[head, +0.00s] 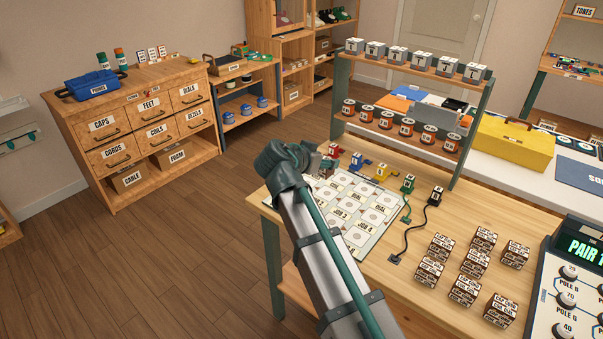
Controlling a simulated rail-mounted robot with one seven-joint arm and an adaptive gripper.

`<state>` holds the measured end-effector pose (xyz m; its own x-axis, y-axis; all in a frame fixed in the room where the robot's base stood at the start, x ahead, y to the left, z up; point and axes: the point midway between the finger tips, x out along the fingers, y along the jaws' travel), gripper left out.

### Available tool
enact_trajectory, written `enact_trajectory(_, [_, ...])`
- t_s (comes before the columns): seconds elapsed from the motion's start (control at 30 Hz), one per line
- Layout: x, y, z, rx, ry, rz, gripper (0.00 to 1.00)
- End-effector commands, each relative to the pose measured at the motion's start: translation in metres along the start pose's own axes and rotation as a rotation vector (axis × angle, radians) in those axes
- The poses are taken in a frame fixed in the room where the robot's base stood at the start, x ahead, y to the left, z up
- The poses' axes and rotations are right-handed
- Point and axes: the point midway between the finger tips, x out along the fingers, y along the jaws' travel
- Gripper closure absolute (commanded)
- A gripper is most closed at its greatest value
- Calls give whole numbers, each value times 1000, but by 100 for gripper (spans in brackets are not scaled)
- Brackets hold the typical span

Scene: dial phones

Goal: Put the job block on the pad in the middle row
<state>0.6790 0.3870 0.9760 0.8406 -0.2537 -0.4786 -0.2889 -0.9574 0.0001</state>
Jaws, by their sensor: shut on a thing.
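My gripper (313,163) is over the far left corner of the white mat (384,238), which is printed with rows of pads, some lettered JOB or DIAL. It is mostly hidden behind my own wrist. It is shut on a small brownish block (327,165), of which only a little shows. That block looks like the job block, but its marking cannot be read. I cannot tell whether it touches the mat. The middle-row pads (350,206) show partly beside my arm, which covers the mat's near left part.
Small coloured stands, blue (356,161), yellow (382,171) and green (408,184), line the mat's far edge, with a black corded one (436,196) beside them. Several brown-and-white blocks (465,290) stand at right. A two-tier rack (410,70) rises behind. A console (570,300) is far right.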

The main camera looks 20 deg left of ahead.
Motion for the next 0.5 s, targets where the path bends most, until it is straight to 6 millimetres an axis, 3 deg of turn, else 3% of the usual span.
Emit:
enact_trajectory(0.03, [9,-14,-1,-3,-1,1,80])
enact_trajectory(0.27, [42,-60,7,-2,-2,1,80])
enact_trajectory(0.5, [72,-85,34,-2,-1,0,80])
